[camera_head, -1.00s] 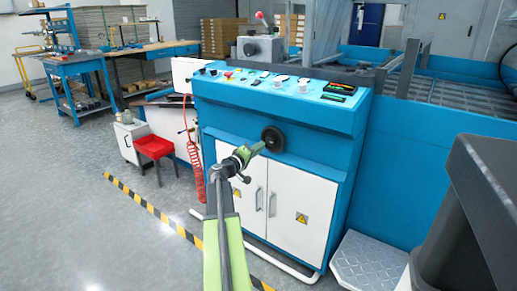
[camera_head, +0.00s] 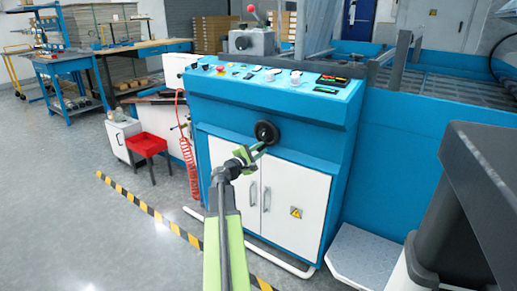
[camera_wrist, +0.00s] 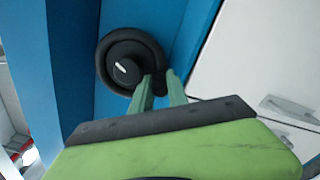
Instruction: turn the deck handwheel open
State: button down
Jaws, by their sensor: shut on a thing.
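The deck handwheel (camera_head: 267,131) is a round black wheel on the front of the blue machine, below the sloped control panel. In the wrist view the handwheel (camera_wrist: 124,68) shows a thick rim and a raised hub with a small pale mark. My gripper (camera_head: 260,149) reaches it from below. In the wrist view my gripper (camera_wrist: 161,88) has its two pale green fingers at the lower right of the rim, shut on the rim with part of it between them. The exact contact at the fingertips is partly hidden.
White cabinet doors (camera_head: 280,198) with handles lie below the wheel. The control panel (camera_head: 275,85) with buttons is above it. A red stool (camera_head: 147,144) and coiled red hose (camera_head: 189,150) stand left. A metal step (camera_head: 366,255) is at lower right. Open floor lies left.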

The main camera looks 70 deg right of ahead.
jog(key=shift+s+a+r+n, duration=0.15)
jog(key=shift+s+n, duration=0.45)
jog(key=shift+n, duration=0.65)
jog(key=shift+s+a+r+n, duration=0.15)
jog(key=shift+s+n, duration=0.4)
jog(key=shift+n, duration=0.7)
jog(key=shift+s+f, duration=0.1)
jog(key=c, duration=1.6)
grip_release()
jog(key=shift+o, duration=0.2)
